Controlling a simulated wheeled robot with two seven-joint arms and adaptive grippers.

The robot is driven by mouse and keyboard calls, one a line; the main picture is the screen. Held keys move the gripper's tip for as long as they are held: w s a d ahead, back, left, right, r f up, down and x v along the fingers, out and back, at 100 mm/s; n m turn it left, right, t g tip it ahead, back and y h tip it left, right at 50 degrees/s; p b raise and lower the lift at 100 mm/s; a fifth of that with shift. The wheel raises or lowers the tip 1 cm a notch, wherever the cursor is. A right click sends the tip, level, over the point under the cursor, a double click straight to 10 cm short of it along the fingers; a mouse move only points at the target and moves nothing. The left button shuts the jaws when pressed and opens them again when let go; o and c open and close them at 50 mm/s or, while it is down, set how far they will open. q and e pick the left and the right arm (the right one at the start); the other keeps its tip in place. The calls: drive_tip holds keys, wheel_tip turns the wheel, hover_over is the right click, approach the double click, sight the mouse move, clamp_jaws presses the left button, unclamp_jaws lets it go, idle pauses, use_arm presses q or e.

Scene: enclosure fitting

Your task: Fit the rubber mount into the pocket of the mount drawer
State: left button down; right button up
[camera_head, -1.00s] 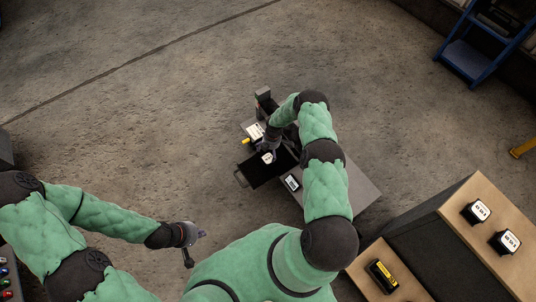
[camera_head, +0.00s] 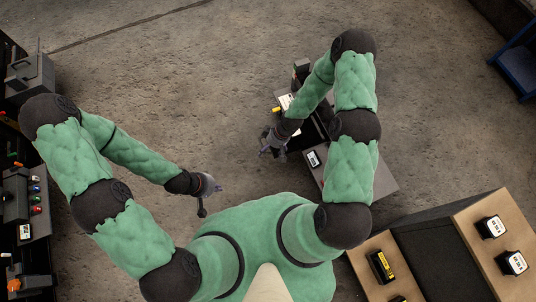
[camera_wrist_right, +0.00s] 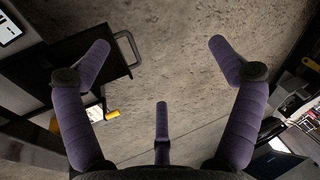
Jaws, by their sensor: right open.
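My right gripper (camera_head: 270,144) is open and empty, just left of the grey cabinet in the head view. In the right wrist view its purple fingers (camera_wrist_right: 160,62) are spread wide with bare floor between them. The dark mount drawer (camera_wrist_right: 115,65) with its bar handle (camera_wrist_right: 134,46) shows pulled out at upper left of that view, partly behind a finger. I cannot make out the rubber mount or the pocket. My left gripper (camera_head: 215,188) hangs over the floor; its jaw state is too small to tell.
The grey cabinet top (camera_head: 368,176) bears a small labelled box (camera_head: 313,159). A yellow part (camera_head: 277,110) sticks out beyond the drawer. A bench with labelled black boxes (camera_head: 491,227) stands at right, dark equipment (camera_head: 30,75) at left. The floor between the grippers is clear.

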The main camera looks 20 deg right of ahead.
drive_tip(key=s+a+r+m, duration=0.2)
drive_tip(key=s+r+m, duration=0.1)
drive_tip(key=s, duration=0.3)
drive_tip(key=s+a+r+m, duration=0.2)
drive_tip(key=s+r+m, duration=0.2)
drive_tip(key=s, duration=0.2)
drive_tip(key=shift+s+a, duration=0.25)
drive_tip(key=shift+a, duration=0.15)
drive_tip(key=shift+r, duration=0.1)
